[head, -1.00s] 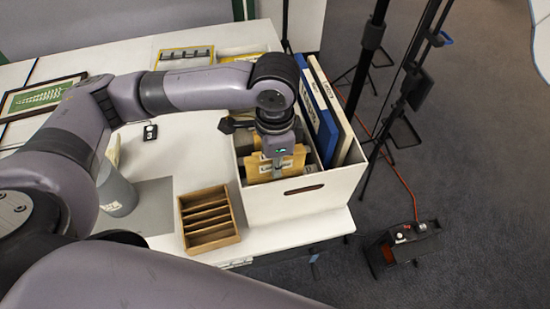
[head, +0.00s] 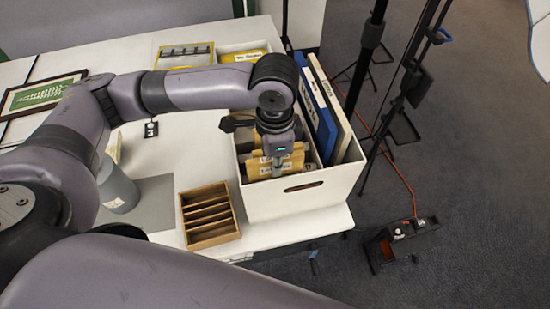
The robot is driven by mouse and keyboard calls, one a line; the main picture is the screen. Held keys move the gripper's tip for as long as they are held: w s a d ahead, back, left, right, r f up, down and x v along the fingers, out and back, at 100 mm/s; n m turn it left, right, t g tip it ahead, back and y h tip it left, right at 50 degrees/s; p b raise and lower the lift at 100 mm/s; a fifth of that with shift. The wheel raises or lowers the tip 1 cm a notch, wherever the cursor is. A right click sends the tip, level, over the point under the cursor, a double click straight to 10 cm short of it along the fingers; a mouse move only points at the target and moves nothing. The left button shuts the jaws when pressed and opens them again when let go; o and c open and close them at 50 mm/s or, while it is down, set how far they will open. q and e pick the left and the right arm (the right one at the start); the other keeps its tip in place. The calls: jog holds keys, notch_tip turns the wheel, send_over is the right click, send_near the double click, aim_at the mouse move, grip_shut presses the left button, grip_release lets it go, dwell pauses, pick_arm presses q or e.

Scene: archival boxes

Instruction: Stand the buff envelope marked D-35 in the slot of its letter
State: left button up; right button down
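My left gripper (head: 278,171) points down into the white box (head: 305,200) at the table's right edge. It is shut on a buff envelope (head: 258,170), which stands roughly upright inside the box's near part. One finger shows in front of the envelope; the other is hidden behind it. The envelope's lower part is hidden by the box wall, and its marking is too small to read. Other buff tabs show just behind it, partly covered by my gripper. The slot letters cannot be read. My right gripper is not in view.
Blue and white binders (head: 330,112) stand tall at the box's right side. A wooden slotted tray (head: 210,215) and a grey cup (head: 117,188) sit to the left. Another box with a yellow folder (head: 243,56) is behind. Tripod stands are on the floor at right.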

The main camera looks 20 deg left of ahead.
pick_arm(q)
jog(key=o, duration=0.4)
jog(key=shift+r, duration=0.1)
notch_tip(320, 180, up, 24)
jog(key=p, duration=1.1)
